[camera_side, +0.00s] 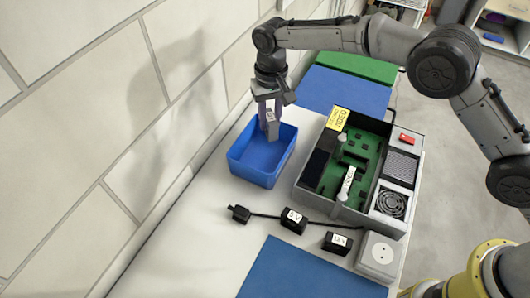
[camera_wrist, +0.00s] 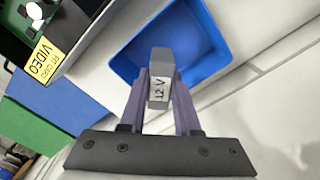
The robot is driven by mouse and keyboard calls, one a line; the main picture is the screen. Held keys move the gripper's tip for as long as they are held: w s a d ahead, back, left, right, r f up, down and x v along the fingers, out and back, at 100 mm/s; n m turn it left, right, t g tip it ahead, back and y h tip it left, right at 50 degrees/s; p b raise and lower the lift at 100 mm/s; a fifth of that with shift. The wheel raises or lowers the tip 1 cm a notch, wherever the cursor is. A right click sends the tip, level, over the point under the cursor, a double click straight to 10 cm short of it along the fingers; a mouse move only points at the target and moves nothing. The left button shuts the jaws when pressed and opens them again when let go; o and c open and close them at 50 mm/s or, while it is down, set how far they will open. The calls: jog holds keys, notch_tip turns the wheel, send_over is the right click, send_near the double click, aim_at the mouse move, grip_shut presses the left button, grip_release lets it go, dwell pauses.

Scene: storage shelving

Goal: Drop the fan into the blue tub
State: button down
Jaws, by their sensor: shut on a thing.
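My gripper (camera_side: 270,112) is shut on a grey block (camera_wrist: 159,68) with a "12 V" label. In the side view the held block (camera_side: 272,126) hangs over the far part of the blue tub (camera_side: 250,165). The tub also shows beyond the block in the wrist view (camera_wrist: 205,60), and the part of it in view looks empty. Whether the block is below the tub's rim, I cannot tell. A round fan (camera_side: 391,204) in a square frame sits at the near right corner of the grey case, away from my gripper.
The open grey case (camera_side: 300,190) holds a green circuit board (camera_side: 372,160), right of the tub. Black labelled blocks (camera_side: 293,221) (camera_side: 337,242), a cable and a white socket box (camera_side: 379,255) lie in front. The wall runs along the left. A blue mat (camera_side: 300,275) is bare.

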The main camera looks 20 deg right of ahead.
jog(key=shift+f, duration=2.35)
jog(key=c, duration=0.5)
grip_release()
jog(key=shift+c, duration=0.2)
jog(key=shift+r, duration=0.1)
notch_tip(320, 180, up, 14)
jog(key=shift+f, duration=0.15)
